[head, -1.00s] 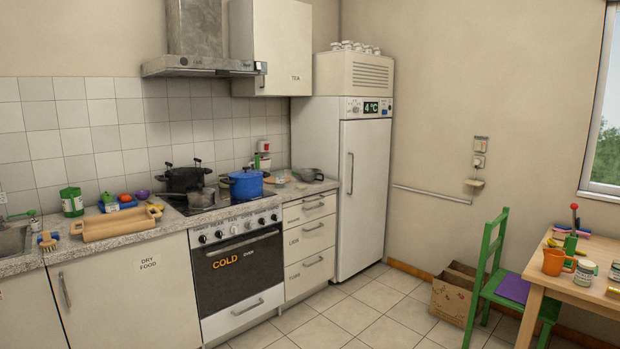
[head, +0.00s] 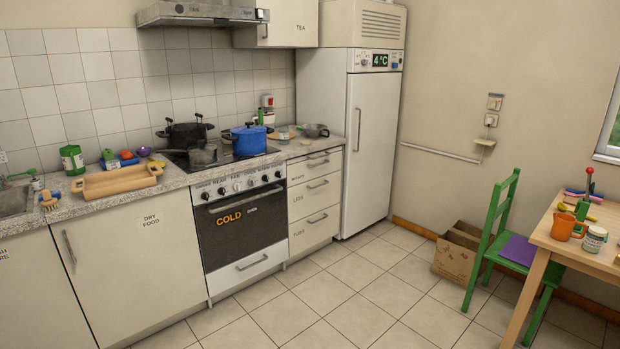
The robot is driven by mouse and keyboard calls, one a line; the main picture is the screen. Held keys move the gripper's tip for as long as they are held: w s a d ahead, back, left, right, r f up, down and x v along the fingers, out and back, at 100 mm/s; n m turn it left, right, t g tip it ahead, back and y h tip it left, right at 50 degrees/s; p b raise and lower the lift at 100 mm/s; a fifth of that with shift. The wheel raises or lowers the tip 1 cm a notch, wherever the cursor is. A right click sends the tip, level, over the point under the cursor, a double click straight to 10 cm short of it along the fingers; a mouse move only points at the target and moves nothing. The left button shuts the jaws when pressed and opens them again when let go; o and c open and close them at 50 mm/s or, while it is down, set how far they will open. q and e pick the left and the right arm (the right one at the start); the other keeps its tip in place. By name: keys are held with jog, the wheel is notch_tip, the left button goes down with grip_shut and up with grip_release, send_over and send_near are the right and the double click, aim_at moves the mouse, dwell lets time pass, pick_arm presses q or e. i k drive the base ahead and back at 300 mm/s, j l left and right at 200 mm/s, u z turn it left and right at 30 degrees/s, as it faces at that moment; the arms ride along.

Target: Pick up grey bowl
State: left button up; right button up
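A grey metal bowl (head: 315,130) sits on the counter at the right end, between the stove and the fridge. It looks upright, with a small handle or rim piece at its right side. Neither of my grippers shows in the head view, so I cannot see where they are relative to the bowl.
A blue pot (head: 246,139), a black pot (head: 186,133) and a grey saucepan (head: 203,154) stand on the stove (head: 240,225). A wooden tray (head: 118,180) lies on the left counter. A green chair (head: 490,240) and wooden table (head: 570,243) stand right. The middle floor is clear.

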aim_at(316, 132)
jog(key=i+l+z, duration=0.3)
jog(key=i, duration=0.6)
jog(key=i+z, duration=0.3)
jog(key=i, duration=0.6)
jog(key=i+u, duration=0.2)
jog(key=i, duration=0.3)
jog(key=i+l+u, duration=0.15)
jog(key=i, duration=0.3)
jog(key=i+l+u, duration=0.2)
jog(key=i, duration=0.25)
jog(key=i+l+u, duration=0.2)
jog(key=i, duration=0.3)
